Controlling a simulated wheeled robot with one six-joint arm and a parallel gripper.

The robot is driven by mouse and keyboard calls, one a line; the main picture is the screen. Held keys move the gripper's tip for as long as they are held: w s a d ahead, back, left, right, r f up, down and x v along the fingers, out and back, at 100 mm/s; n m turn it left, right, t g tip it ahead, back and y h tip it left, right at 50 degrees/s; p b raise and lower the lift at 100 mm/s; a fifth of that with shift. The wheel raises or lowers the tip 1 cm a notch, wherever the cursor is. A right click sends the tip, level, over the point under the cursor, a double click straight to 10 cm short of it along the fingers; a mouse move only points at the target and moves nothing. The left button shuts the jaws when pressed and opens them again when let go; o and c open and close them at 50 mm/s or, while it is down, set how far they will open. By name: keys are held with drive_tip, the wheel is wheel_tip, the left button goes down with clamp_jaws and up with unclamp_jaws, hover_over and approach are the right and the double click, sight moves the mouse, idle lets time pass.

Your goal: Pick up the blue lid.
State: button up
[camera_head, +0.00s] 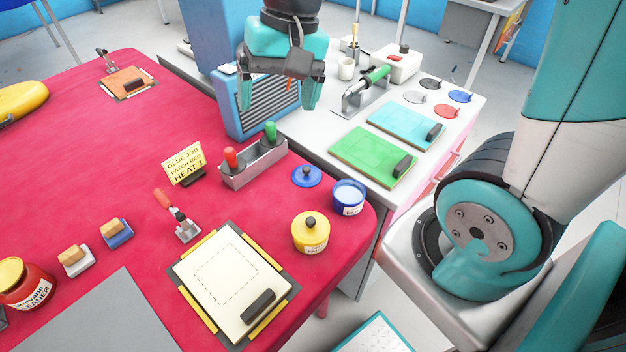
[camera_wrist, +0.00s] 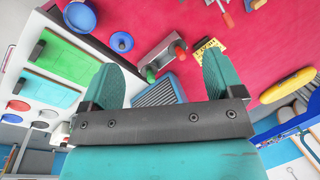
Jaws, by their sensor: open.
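The blue lid (camera_head: 306,176) is a round disc with a small knob, lying flat on the red table near its right edge. It also shows in the wrist view (camera_wrist: 122,42), at the upper left beyond my fingers. My gripper (camera_head: 278,92) is open and empty, with teal fingers. It hangs above the grilled blue unit, farther back than the lid and well apart from it. In the wrist view, both fingers (camera_wrist: 164,68) are spread with nothing between them.
A yellow lidded pot (camera_head: 310,234) stands in front of the lid. A grey holder (camera_head: 253,164) with red and green handles stands to its left. The blue unit (camera_head: 262,105) is under my gripper. Green (camera_head: 374,157) and cyan boards lie on the white bench, with several small discs behind.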

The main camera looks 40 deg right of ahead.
drive_tip(key=w+d+f+m+h+b, duration=0.1)
drive_tip(key=w+d+f+m+b, duration=0.2)
drive_tip(key=w+d+f+m, duration=0.5)
drive_tip(key=m+b, duration=0.1)
drive_tip(key=m, duration=0.3)
hover_over(307, 169)
drive_tip(key=w, duration=0.1)
drive_tip(key=f, duration=1.6)
drive_tip(key=shift+d+f, duration=0.1)
drive_tip(key=shift+d, duration=0.25)
drive_tip(key=f, duration=0.5)
drive_tip(key=shift+s+a+f+p, duration=0.3)
drive_tip(key=shift+s+a+p, duration=0.05)
drive_tip(key=shift+a, duration=0.05)
drive_tip(key=c, duration=1)
drive_tip(key=shift+s+f+g, duration=0.1)
drive_tip(key=shift+s+g, duration=0.1)
drive_tip(key=shift+g, duration=0.1)
clamp_jaws()
